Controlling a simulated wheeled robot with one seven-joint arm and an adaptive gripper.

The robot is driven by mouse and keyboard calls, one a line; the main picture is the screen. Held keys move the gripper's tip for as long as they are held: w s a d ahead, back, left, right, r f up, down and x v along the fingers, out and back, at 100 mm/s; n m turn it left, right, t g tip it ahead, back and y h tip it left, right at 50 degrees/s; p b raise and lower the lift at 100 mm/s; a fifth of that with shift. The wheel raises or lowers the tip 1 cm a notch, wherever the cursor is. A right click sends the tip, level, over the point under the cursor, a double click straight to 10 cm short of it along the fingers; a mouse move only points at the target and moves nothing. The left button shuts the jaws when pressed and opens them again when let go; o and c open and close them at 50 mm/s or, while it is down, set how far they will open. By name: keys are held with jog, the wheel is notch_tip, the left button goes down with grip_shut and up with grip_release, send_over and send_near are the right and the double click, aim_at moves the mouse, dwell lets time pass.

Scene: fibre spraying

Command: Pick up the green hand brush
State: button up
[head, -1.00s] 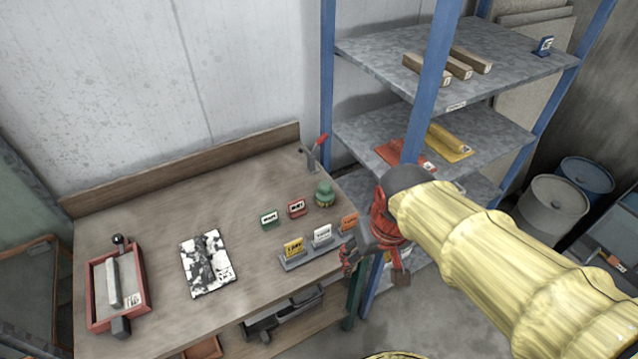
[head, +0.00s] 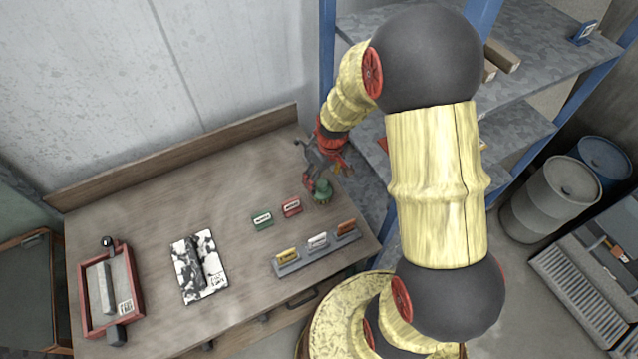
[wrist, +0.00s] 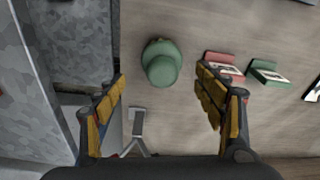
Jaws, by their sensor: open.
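The green hand brush (head: 322,192) is a small round green piece with a knob on top, standing near the right end of the wooden workbench (head: 130,230). In the wrist view the green hand brush (wrist: 161,62) shows between and beyond my two yellow-padded fingers. My gripper (head: 314,176) is open and empty beside the brush, and partly overlaps it in the head view. In the wrist view my gripper (wrist: 162,80) shows its fingers spread wide, with no clear contact with the brush.
A red box (head: 291,208) and a green box (head: 262,220) lie close to the brush. A grey holder (head: 290,268) with several cards stands at the front edge. A grey tool (wrist: 137,128) lies near the fingers. The metal shelf (wrist: 45,50) rises close on one side.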

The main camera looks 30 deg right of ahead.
jog(key=shift+a+f, duration=0.2)
jog(key=shift+f, duration=0.1)
jog(key=shift+w+f, duration=0.25)
jog(key=shift+f, duration=0.7)
jog(key=shift+w+a+f+b, duration=0.15)
jog(key=shift+f+b, duration=0.1)
jog(key=shift+f, duration=1.1)
jog(key=shift+w+d+f+b, duration=0.1)
jog(key=shift+f+b, duration=0.1)
jog(key=shift+f, duration=1.1)
jog(key=shift+c, duration=1.4)
jog(key=c, duration=1)
